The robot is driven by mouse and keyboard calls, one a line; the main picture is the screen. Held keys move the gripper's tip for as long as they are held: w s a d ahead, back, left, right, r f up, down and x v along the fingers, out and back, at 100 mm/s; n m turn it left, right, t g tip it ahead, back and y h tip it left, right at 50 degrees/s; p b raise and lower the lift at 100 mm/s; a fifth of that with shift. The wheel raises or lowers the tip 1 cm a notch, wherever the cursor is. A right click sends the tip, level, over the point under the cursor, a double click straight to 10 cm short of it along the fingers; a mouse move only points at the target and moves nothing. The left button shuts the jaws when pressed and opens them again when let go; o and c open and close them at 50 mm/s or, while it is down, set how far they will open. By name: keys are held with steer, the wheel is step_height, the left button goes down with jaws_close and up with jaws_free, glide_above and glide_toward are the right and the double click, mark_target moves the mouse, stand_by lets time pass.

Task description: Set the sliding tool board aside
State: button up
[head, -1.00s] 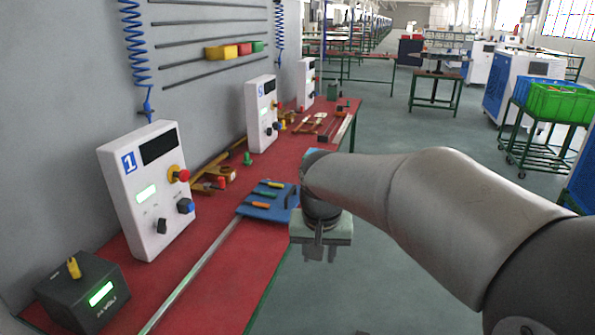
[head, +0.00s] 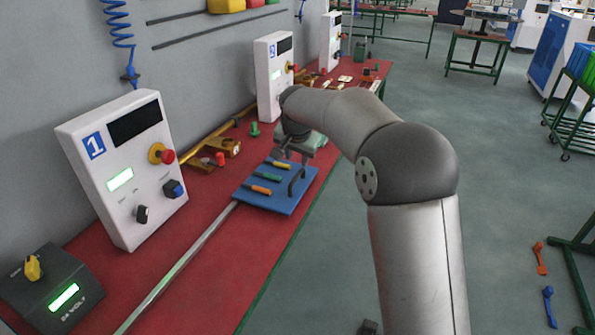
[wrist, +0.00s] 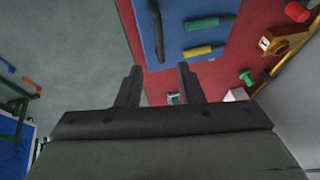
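The tool board is a blue plate with orange, yellow and green tool handles on it. It lies on the red bench in the head view (head: 283,203), at the far end of a long metal rail (head: 190,255). In the wrist view the board (wrist: 172,42) shows at the top, with a dark bar-like handle (wrist: 157,25) near its left edge. My gripper (wrist: 158,85) is open and nothing is between its fingers.
White control box 1 (head: 100,195) and a dark power unit (head: 45,290) stand left of the board. A green peg (head: 254,129) and brass fittings (head: 222,148) lie behind it. Box 2 (head: 265,85) stands farther back.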

mark_target(297, 175)
steer(key=p+x, duration=0.1)
steer(key=x, duration=0.8)
steer(key=shift+w+f, duration=0.15)
steer(key=shift+w, duration=0.05)
jaws_close()
